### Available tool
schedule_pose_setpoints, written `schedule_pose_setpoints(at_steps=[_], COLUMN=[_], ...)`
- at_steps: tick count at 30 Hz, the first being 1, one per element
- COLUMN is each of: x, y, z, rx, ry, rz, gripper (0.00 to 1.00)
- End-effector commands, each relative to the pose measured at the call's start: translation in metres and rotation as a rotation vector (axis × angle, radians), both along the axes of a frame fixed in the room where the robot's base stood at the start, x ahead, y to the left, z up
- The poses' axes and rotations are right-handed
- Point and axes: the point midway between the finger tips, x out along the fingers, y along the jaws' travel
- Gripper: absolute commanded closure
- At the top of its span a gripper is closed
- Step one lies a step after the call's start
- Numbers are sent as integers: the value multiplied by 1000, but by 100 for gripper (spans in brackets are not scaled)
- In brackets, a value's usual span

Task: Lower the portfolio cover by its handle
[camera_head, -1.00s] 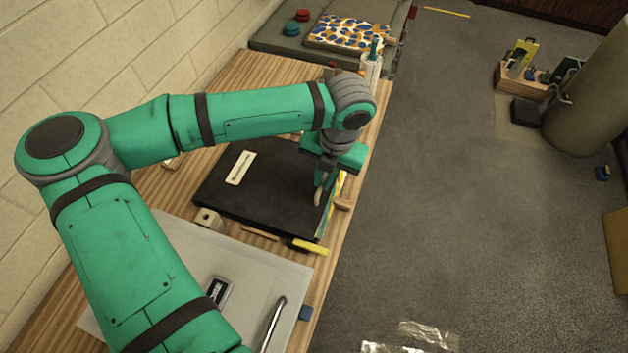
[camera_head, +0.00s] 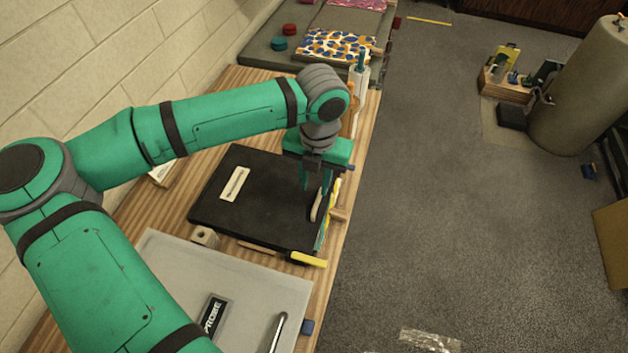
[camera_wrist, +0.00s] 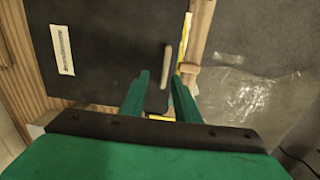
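The portfolio is a flat black folder on the wooden bench. Its black cover (camera_head: 262,200) lies down flat or nearly flat and carries a pale label (camera_head: 235,184). The handle (camera_head: 316,205) is a small beige bar near the cover's right edge. It also shows in the wrist view (camera_wrist: 166,65), just beyond my fingertips. My gripper (camera_head: 314,186) is above the cover's right side, close to the handle. In the wrist view my gripper (camera_wrist: 158,78) has its two green fingers apart with nothing held between them. Whether a fingertip touches the handle is hard to tell.
Yellow and teal edges show along the portfolio's right side, with a yellow-ended tool (camera_head: 308,259) in front. A patterned sheet (camera_head: 335,45) lies behind. The floor at right is mostly open.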

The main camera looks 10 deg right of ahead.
Motion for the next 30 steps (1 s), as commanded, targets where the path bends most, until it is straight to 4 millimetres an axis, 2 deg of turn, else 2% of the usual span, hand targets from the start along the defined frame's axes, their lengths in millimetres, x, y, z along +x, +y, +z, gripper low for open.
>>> schedule_pose_setpoints(at_steps=[8,11,24,30], x=[1,1,-1,-2], y=[1,1,-2,-3], z=[5,16,92,107], rx=[1,1,1,0], ry=[-2,-2,-2,0], rz=[2,2,2,2], gripper=[71,71,71,71])
